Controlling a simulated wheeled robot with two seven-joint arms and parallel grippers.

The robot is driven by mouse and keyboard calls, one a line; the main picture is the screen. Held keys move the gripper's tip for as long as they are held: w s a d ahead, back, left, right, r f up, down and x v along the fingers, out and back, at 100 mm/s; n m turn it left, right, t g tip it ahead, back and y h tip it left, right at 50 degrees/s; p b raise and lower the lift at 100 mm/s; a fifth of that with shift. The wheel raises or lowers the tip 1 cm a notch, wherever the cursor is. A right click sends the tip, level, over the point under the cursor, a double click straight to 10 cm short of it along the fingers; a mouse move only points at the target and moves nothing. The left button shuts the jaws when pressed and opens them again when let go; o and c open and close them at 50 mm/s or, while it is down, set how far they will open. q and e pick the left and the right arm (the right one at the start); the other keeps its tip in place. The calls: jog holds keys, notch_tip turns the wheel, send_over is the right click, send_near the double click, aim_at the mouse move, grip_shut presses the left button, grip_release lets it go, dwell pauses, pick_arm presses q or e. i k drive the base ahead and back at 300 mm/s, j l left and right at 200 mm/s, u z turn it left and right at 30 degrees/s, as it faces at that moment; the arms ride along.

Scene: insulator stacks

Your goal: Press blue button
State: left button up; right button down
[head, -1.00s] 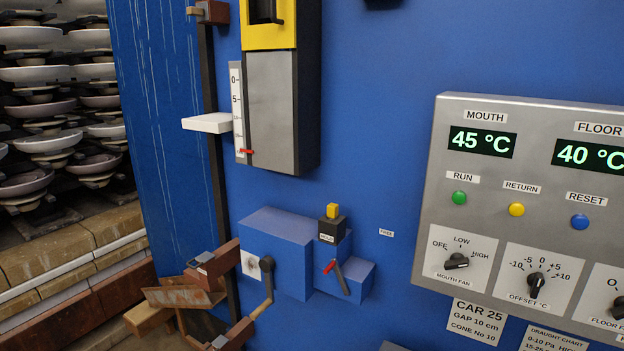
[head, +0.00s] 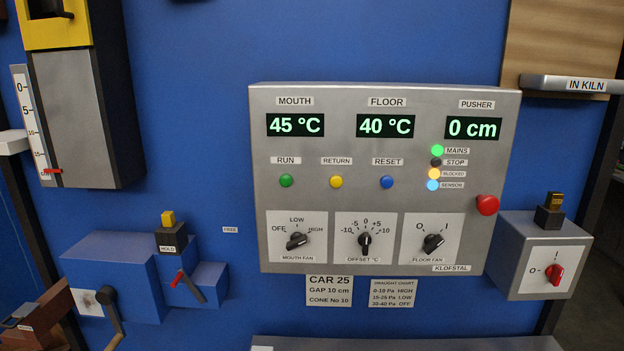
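The blue button (head: 387,182) is a small round button under the RESET label, on the grey control panel (head: 375,91). It sits right of the yellow RETURN button (head: 336,182) and the green RUN button (head: 286,181). Nothing covers it. Neither of my grippers shows in the head view.
A red mushroom button (head: 487,205) sticks out at the panel's right edge. A grey box (head: 515,268) with a red switch projects at the right. Blue boxes with a HOLD block (head: 172,240) and a crank (head: 112,312) project at lower left. A grey ledge (head: 420,343) runs below.

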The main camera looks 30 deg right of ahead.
aim_at(386, 181)
jog(key=z, duration=1.3)
